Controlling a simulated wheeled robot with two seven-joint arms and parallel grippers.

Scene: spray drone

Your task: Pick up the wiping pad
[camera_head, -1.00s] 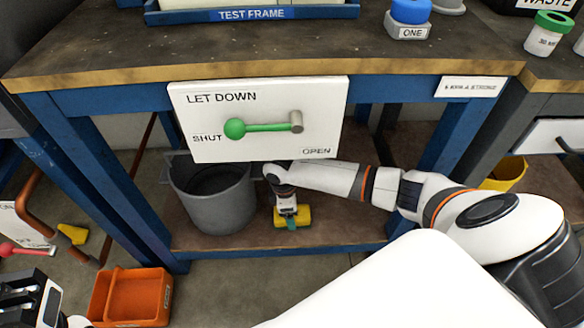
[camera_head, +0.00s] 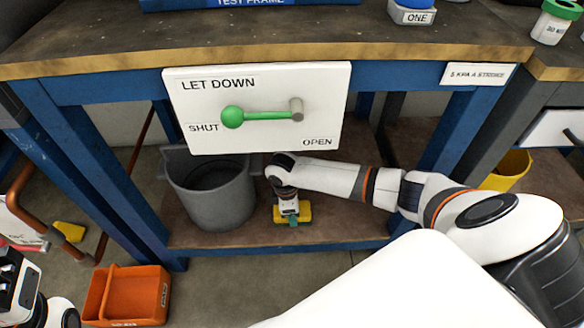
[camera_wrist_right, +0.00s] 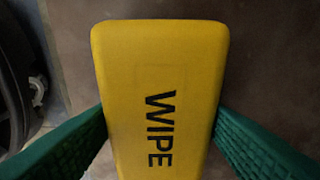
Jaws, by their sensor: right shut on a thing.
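The wiping pad (camera_wrist_right: 160,90) is a yellow block marked WIPE, filling the middle of the right wrist view. In the head view the yellow pad (camera_head: 304,213) is on or just above the lower shelf, right of the grey bucket. My right gripper (camera_head: 292,219) reaches down over it, with its green fingers on both sides of the pad, shut on it. I cannot tell whether the pad touches the shelf. My left gripper (camera_head: 12,285) is at the lower left edge, away from the pad; its fingertips are partly cut off.
The grey bucket (camera_head: 212,200) stands on the lower shelf (camera_head: 345,232) beside the pad. The LET DOWN panel (camera_head: 258,140) with a green lever hangs above my right forearm. An orange caddy (camera_head: 135,298) is on the floor at left. The bench's blue legs flank the shelf.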

